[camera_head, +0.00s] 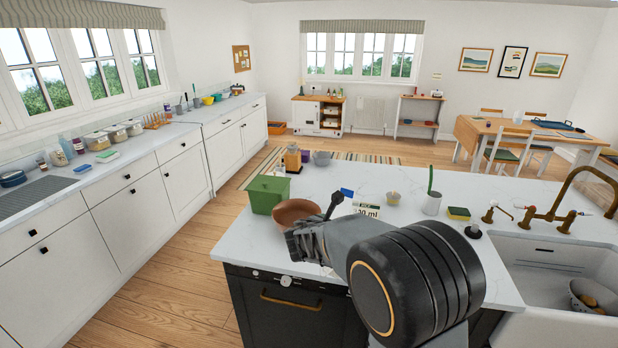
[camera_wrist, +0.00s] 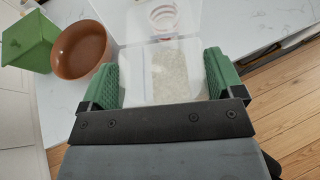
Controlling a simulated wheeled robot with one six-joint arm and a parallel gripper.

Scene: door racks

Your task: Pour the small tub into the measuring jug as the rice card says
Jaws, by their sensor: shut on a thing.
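In the wrist view my gripper (camera_wrist: 160,76) has its two green-padded fingers on either side of a clear small tub (camera_wrist: 140,88). It is shut on the tub, which holds pale grains like rice (camera_wrist: 172,75). A clear vessel with red rings or markings, seemingly the measuring jug (camera_wrist: 163,17), stands just beyond the tub. I cannot tell whether they touch. In the head view my arm hides the tub and jug. A white card (camera_head: 367,210) on the worktop shows large print ending in "0 ml"; the rest is covered or too small to read.
A brown bowl (camera_head: 295,213) and a green bin (camera_head: 267,194) stand left of my gripper on the white island (camera_head: 420,255). The island's edge is close.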

